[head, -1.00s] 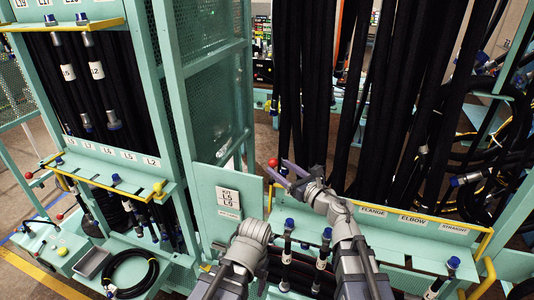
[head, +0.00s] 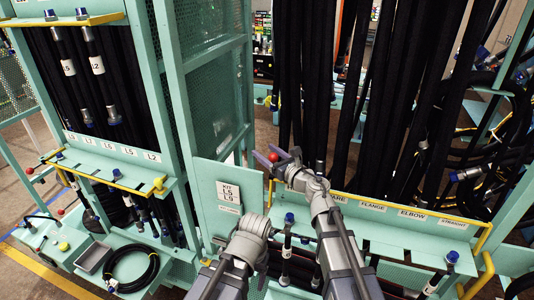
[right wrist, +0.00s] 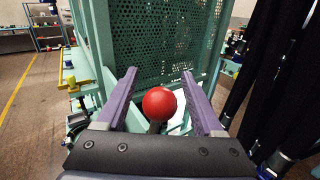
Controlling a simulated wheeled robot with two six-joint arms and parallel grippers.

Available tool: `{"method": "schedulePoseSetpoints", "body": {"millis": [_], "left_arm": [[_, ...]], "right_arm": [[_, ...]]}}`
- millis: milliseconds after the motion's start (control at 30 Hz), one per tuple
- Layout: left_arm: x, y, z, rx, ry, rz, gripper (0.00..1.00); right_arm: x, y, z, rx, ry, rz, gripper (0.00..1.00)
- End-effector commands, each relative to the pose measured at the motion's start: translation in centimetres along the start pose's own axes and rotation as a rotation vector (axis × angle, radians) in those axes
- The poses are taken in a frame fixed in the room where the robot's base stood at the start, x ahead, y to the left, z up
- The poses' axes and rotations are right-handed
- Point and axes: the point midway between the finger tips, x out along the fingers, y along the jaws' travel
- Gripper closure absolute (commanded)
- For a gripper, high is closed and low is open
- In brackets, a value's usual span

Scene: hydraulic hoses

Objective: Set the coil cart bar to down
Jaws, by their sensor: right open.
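A red ball knob (head: 272,157) sits between the fingers of my right gripper (head: 276,154) in the head view. The right wrist view shows the red ball (right wrist: 159,103) between two open purple fingers (right wrist: 160,73), with a gap on each side. A dark stem shows just below the ball; the rest of its bar is hidden behind the gripper. I cannot tell from these views whether the bar is up or down. My left arm shows at the bottom middle, but its fingers do not show.
A green rack with a mesh side (head: 210,90) stands left of the right gripper. Black hoses (head: 380,100) hang close on the right. A label plate (head: 228,193) is just left of the gripper. A black coiled hose (head: 133,268) lies at lower left.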

Motion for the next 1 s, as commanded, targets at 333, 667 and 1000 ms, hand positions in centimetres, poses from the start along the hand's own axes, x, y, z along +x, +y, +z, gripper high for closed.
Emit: {"method": "schedulePoseSetpoints", "body": {"millis": [333, 667, 1000], "left_arm": [[0.0, 0.0, 0.0, 0.0, 0.0, 0.0, 0.28], [0.0, 0.0, 0.0, 0.0, 0.0, 0.0, 0.28], [0.0, 0.0, 0.0, 0.0, 0.0, 0.0, 0.28]], "right_arm": [[-0.06, -0.01, 0.0, 0.0, 0.0, 0.0, 0.6], [-0.07, -0.01, 0.0, 0.0, 0.0, 0.0, 0.97], [-0.08, -0.01, 0.01, 0.0, 0.0, 0.0, 1.0]]}}
